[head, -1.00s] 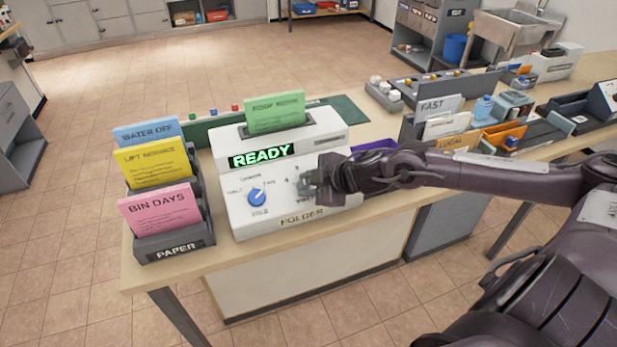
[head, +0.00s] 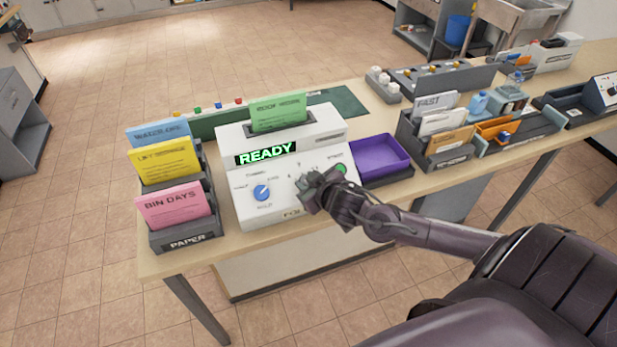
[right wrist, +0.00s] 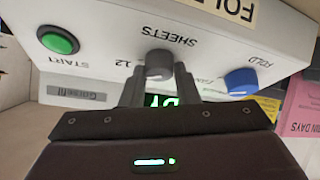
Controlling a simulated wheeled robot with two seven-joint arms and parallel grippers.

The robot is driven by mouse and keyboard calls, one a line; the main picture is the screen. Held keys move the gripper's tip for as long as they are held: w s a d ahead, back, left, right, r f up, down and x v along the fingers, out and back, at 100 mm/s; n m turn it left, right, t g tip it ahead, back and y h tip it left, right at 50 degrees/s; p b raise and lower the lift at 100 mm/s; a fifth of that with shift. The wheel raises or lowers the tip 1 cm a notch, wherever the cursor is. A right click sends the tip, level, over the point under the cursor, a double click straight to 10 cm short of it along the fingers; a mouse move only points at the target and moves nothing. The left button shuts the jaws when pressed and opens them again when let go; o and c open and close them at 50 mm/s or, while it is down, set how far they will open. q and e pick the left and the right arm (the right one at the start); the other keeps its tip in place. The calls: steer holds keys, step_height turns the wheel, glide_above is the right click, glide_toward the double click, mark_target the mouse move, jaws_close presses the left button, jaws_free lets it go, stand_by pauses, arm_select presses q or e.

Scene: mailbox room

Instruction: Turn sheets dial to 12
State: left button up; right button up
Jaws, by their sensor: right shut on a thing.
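The white folder machine (head: 285,212) stands on the table, its display (head: 266,153) reading READY in green. My right gripper (head: 312,190) is at the lower right of its front panel and hides the sheets dial in the head view. In the right wrist view the grey sheets dial (right wrist: 158,63) sits between the two fingers of my right gripper (right wrist: 159,80), which is shut on it. The word SHEETS and a 12 show beside the dial, upside down. I cannot read where the dial points. My left gripper is not in view.
A blue fold dial (head: 262,193) and a green START button (head: 341,169) flank the sheets dial. A green sheet (head: 279,113) stands in the machine's top. A paper rack (head: 188,238) is at left, a purple tray (head: 381,158) at right.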

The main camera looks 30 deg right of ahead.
steer(key=shift+m+h, duration=0.3)
steer(key=shift+m, duration=0.2)
steer(key=o, duration=1)
steer(key=shift+v, duration=3.9)
